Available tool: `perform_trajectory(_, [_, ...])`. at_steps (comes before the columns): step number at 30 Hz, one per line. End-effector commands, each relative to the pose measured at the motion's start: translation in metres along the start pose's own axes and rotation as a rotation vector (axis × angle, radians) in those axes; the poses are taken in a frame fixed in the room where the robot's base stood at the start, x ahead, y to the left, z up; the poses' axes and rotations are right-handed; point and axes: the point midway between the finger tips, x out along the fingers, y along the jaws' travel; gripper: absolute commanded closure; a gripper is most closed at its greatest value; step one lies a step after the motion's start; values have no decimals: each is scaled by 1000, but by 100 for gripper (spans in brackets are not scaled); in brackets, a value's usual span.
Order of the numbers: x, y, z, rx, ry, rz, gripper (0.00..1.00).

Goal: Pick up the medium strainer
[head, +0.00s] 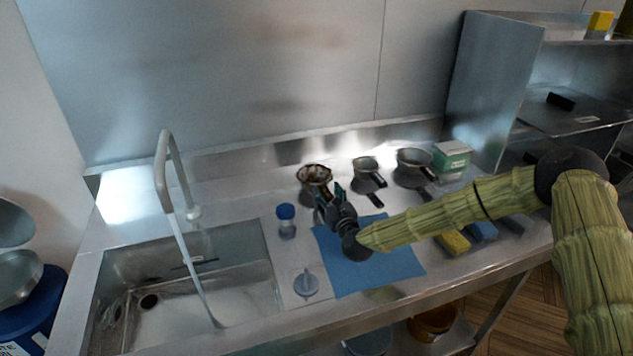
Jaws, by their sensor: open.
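Two small dark metal pan-shaped things with handles stand at the back of the steel counter: a smaller one (366,164) and a larger one (414,157) to its right. A round metal vessel with a brownish rim (314,173) stands to their left. Which of these is the medium strainer I cannot tell; no mesh can be made out. My gripper (328,192) is open, above the counter just in front of the brown-rimmed vessel. Its fingers overlap the vessel's lower part in the picture, and contact cannot be judged. I see nothing held between the fingers.
A blue mat (395,268) lies under my arm. A blue-capped jar (286,222) stands left of my gripper, by the sink (205,300). Yellow (455,243) and blue (482,230) sponges lie right. A green-white box (452,158) stands near the shelf unit (490,85).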

Motion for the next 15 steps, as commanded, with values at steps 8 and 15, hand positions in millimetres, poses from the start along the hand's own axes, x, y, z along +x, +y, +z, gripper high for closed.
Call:
perform_trajectory(8, [32,1,2,-2,0,1,46])
perform_trajectory(15, [37,1,0,-1,1,1,46])
